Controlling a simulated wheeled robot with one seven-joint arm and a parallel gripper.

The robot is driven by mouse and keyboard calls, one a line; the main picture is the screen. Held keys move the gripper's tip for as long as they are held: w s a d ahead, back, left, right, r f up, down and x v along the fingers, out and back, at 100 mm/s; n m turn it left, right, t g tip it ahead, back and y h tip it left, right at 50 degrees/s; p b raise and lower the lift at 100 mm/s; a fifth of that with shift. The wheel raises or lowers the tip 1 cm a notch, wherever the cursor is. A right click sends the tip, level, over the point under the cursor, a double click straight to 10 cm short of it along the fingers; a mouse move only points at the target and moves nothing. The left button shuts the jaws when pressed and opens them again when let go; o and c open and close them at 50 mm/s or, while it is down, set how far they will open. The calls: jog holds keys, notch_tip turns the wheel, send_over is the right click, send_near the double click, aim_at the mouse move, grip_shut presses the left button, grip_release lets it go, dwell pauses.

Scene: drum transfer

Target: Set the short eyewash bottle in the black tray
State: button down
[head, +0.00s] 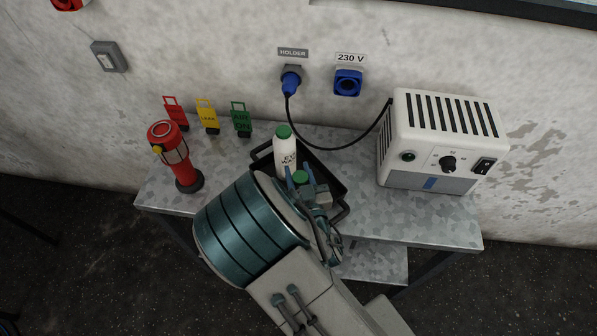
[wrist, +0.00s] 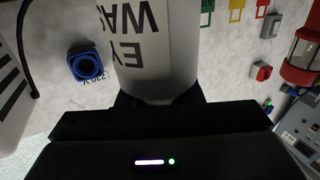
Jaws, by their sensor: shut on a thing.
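My gripper (head: 301,180) is shut on the short eyewash bottle, whose green cap (head: 300,177) shows between the fingers in the head view. Its body is mostly hidden by my gripper and arm. The black tray (head: 333,170) lies on the table behind and under my gripper in the picture. I cannot tell whether the held bottle touches it. A taller white eyewash bottle (head: 285,153) with a green cap stands upright just behind my gripper, at the tray. In the wrist view, a white bottle with upside-down lettering (wrist: 150,45) is close; its top end is hidden.
A red flashlight (head: 176,158) stands on the left of the metal table (head: 410,222). Red, yellow and green tags (head: 208,117) stand behind it. A white power unit (head: 437,140) stands right of the tray. A black cable runs from it to a blue plug (head: 291,83).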

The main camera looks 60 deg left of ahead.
jog(key=shift+f+b, duration=0.15)
jog(key=shift+b, duration=0.15)
jog(key=c, duration=1)
grip_release()
jog(key=shift+r+p, duration=0.25)
jog(key=shift+p, duration=0.15)
jog(key=b+v, duration=0.3)
jog(key=v, duration=0.4)
jog(key=shift+d, duration=0.25)
jog(key=shift+s, duration=0.15)
